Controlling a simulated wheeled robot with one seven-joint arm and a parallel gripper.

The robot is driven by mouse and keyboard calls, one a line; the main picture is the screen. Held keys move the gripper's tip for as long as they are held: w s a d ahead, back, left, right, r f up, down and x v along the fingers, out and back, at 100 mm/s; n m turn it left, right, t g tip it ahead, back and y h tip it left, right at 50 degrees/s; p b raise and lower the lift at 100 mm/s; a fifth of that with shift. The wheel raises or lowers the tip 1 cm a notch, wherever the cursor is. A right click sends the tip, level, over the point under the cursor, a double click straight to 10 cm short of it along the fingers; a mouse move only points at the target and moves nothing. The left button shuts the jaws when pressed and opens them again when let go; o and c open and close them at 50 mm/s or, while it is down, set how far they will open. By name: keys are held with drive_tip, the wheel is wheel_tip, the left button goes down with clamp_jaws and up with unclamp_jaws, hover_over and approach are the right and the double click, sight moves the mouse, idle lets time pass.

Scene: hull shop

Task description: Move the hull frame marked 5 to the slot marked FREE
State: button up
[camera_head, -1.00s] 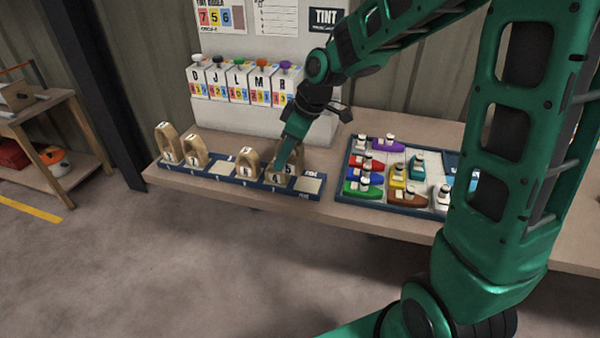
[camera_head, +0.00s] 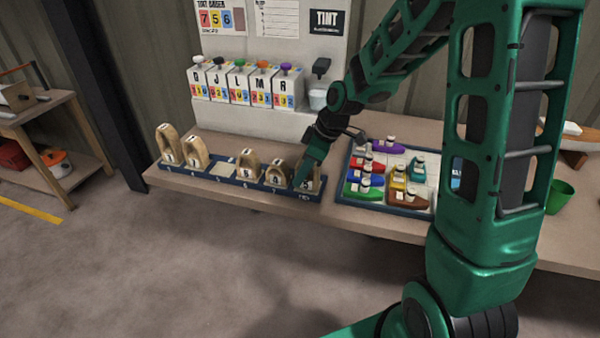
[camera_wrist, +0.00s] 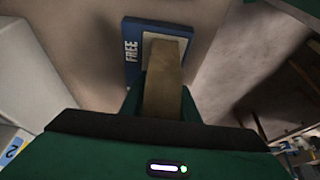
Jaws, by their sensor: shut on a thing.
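The hull frame marked 5 (camera_head: 317,185) is a pale wooden arch at the right end of the blue rack (camera_head: 213,176). My gripper (camera_head: 303,180) is shut on it from above and partly hides it. In the wrist view the frame (camera_wrist: 163,75) stands between my jaws, over the pale pad of the slot marked FREE (camera_wrist: 131,50). I cannot tell whether its foot rests on the pad or is slightly above it. Several other wooden frames stand along the rack, with one empty pale pad (camera_head: 221,169) between them.
A blue tray of coloured toy boats (camera_head: 398,205) lies just right of the rack. Several lettered tint boxes (camera_head: 240,85) stand behind it. A green cup (camera_head: 560,196) and a boat model (camera_head: 572,140) are farther right. The bench's front strip is clear.

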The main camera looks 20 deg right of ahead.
drive_tip(key=o, duration=1.1)
drive_tip(key=shift+f, duration=0.1)
drive_tip(key=v, duration=1.2)
drive_tip(key=s+d+m+g+h, duration=0.1)
drive_tip(key=s+d+m, duration=0.3)
drive_tip(key=s, duration=0.5)
drive_tip(key=s+d+m+g+h, duration=0.1)
drive_tip(key=s+d+m, duration=0.4)
drive_tip(key=s, duration=0.5)
drive_tip(key=s+d+m+h, duration=0.1)
drive_tip(key=s+d+m, duration=0.3)
drive_tip(key=s+m, duration=0.4)
drive_tip(key=shift+s+d+f+g, duration=0.1)
drive_tip(key=shift+s+f+g, duration=0.1)
drive_tip(key=shift+s, duration=0.25)
drive_tip(key=shift+s+d+f+g, duration=0.1)
drive_tip(key=shift+s+g, duration=0.1)
drive_tip(key=shift+s, duration=0.25)
